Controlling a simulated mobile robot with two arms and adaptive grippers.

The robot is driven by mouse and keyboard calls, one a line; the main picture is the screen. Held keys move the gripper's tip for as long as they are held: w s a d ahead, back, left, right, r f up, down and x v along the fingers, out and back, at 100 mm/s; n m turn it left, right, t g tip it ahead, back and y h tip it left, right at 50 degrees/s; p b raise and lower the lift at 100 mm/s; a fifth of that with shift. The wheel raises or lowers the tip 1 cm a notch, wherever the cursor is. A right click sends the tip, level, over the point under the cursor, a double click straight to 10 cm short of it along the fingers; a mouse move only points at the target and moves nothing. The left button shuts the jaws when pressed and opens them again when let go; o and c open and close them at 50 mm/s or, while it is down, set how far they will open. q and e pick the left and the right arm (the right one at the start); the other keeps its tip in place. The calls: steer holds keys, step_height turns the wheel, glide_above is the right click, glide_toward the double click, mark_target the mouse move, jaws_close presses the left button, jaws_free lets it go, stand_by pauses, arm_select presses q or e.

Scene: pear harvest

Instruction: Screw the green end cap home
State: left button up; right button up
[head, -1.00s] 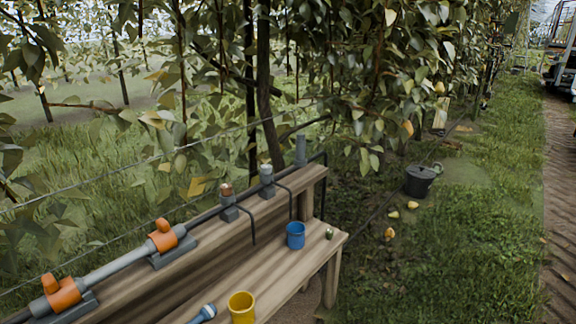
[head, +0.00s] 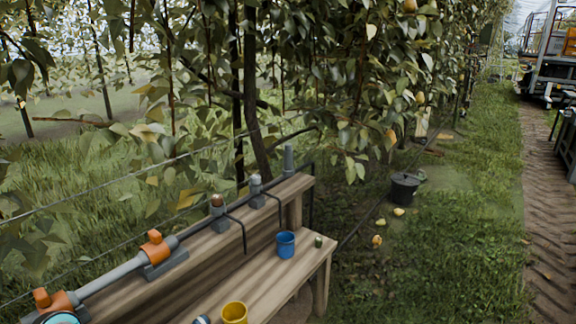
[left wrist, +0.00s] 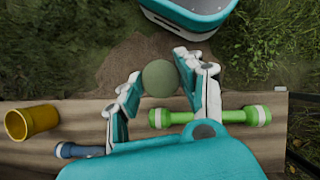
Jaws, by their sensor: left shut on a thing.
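In the left wrist view, my left gripper (left wrist: 160,92) is shut on a round, dull-green thing (left wrist: 160,78), which looks like the green end cap. It is held above the bench's edge, and its far side is hidden. A grey pipe (head: 112,276) lies in orange clamps (head: 155,249) along the back ledge, with a black line running on to the right. A teal part of mine shows at the lower left of the head view, but the gripper's fingers do not. My right gripper is in neither view.
The wooden bench (head: 262,284) carries a blue cup (head: 286,244), a yellow cup (head: 234,313) and a small green thing (head: 319,241). A black bucket (head: 404,187) stands on the grass.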

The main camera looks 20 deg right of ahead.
arm_select(q)
step_height(320, 180, up, 14)
steer(key=w+a+m+g+y, duration=0.1)
steer(key=m+y, duration=0.3)
steer(key=m, duration=0.5)
steer(key=shift+w+a+f+g, duration=0.25)
steer(key=shift+w+a+g, duration=0.15)
steer(key=shift+w+a, duration=0.35)
steer(key=shift+w+d, duration=0.1)
